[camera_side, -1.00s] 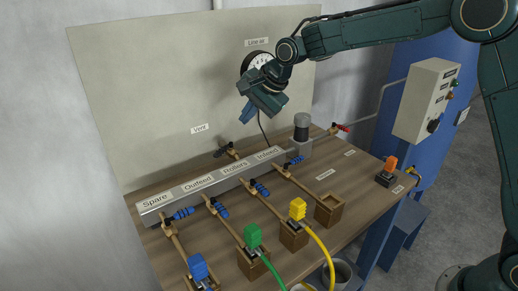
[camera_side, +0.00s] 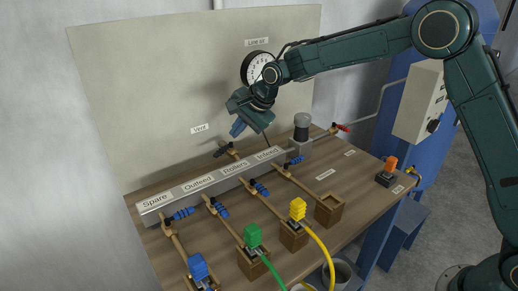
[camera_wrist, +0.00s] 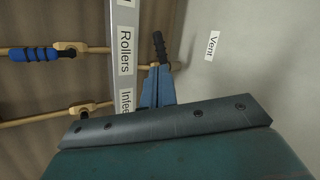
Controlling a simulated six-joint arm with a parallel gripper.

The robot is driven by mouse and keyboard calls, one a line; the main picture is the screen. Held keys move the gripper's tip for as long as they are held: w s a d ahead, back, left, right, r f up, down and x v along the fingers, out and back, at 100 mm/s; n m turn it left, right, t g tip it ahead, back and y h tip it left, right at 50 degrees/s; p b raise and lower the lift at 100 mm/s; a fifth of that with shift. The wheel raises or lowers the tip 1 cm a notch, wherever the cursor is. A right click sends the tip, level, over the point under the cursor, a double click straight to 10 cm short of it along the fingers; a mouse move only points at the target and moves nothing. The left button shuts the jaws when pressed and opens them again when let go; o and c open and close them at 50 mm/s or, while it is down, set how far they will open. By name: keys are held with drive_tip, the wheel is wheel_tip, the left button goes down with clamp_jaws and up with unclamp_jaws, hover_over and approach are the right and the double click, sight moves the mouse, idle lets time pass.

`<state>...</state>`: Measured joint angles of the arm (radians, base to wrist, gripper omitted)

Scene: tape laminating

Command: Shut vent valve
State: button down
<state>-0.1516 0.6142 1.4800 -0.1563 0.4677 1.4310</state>
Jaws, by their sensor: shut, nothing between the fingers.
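The vent valve has a black handle (camera_side: 223,152) on a brass body behind the labelled manifold bar (camera_side: 170,202), below the Vent label (camera_side: 199,128). In the wrist view the black handle (camera_wrist: 160,45) shows just beyond my fingertips, and its brass body is partly hidden by them. My gripper (camera_side: 237,129) is shut and empty, with blue fingers pointing down and to the left. It hangs above the valve, a little to its right in the side view, apart from the handle. The fingers (camera_wrist: 157,85) also show closed together in the wrist view.
Branch valves with blue handles (camera_side: 183,214) stand along the front of the manifold.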

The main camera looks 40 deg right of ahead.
sight(220, 150)
drive_tip(key=shift+x, duration=3.7)
drive_tip(key=shift+a, duration=0.1)
drive_tip(key=m+h, duration=0.1)
drive_tip(key=w+a+m, duration=0.1)
drive_tip(key=m, duration=0.1)
drive_tip(key=shift+w+t+h, duration=0.1)
drive_tip(key=shift+t+h, duration=0.2)
drive_tip(key=shift+h, duration=0.1)
drive_tip(key=shift+w+a+m, duration=0.15)
drive_tip(key=shift+w+m, duration=0.2)
drive_tip(key=shift+m, duration=0.05)
drive_tip(key=shift+s+d, duration=0.5)
drive_tip(key=shift+d, duration=0.1)
